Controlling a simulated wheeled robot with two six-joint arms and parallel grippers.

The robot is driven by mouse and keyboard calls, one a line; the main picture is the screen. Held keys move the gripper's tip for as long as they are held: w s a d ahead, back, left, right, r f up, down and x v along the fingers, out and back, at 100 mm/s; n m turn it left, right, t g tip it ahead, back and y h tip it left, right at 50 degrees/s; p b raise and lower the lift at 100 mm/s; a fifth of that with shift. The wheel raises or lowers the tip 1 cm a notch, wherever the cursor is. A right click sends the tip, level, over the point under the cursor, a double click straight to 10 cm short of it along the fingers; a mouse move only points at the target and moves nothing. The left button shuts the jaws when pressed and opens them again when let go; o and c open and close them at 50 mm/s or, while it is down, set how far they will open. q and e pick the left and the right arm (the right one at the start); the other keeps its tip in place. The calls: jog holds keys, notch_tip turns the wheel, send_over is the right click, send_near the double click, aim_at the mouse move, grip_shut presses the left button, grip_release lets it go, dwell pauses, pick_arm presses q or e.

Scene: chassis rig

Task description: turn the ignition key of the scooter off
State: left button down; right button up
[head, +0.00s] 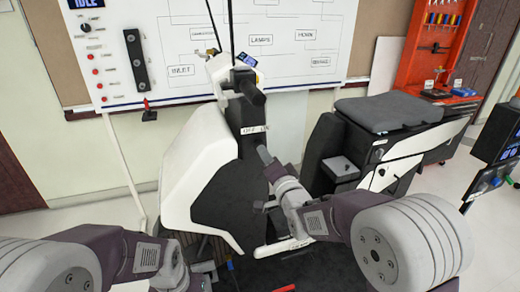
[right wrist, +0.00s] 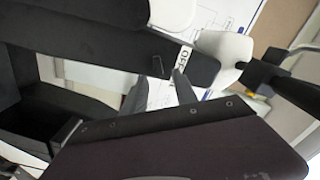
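The scooter's dark front column (head: 235,165) carries a white OFF/ON label (head: 255,129); the label also shows partly in the right wrist view (right wrist: 185,58). A small dark peg (right wrist: 158,66), probably the ignition key, shows by the label in the right wrist view. I cannot read its turn angle. My right gripper (head: 263,152) is just below the label, and in the right wrist view its two fingers (right wrist: 161,80) stand apart with the peg between their tips. Contact is not clear. My left gripper (head: 207,268) is low at the scooter's foot area, its fingers unclear.
The scooter's white front shield (head: 195,170) and handlebar (head: 250,92) are close around the column. The grey seat (head: 390,112) is at right. A whiteboard (head: 180,45) stands behind, an orange tool rack (head: 432,50) back right. A dark screened stand (head: 495,140) is at the right edge.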

aim_at(258, 144)
jog(key=x, duration=0.6)
jog(key=shift+w, duration=0.45)
jog(key=shift+c, duration=0.3)
grip_shut()
jog(key=shift+f, duration=0.1)
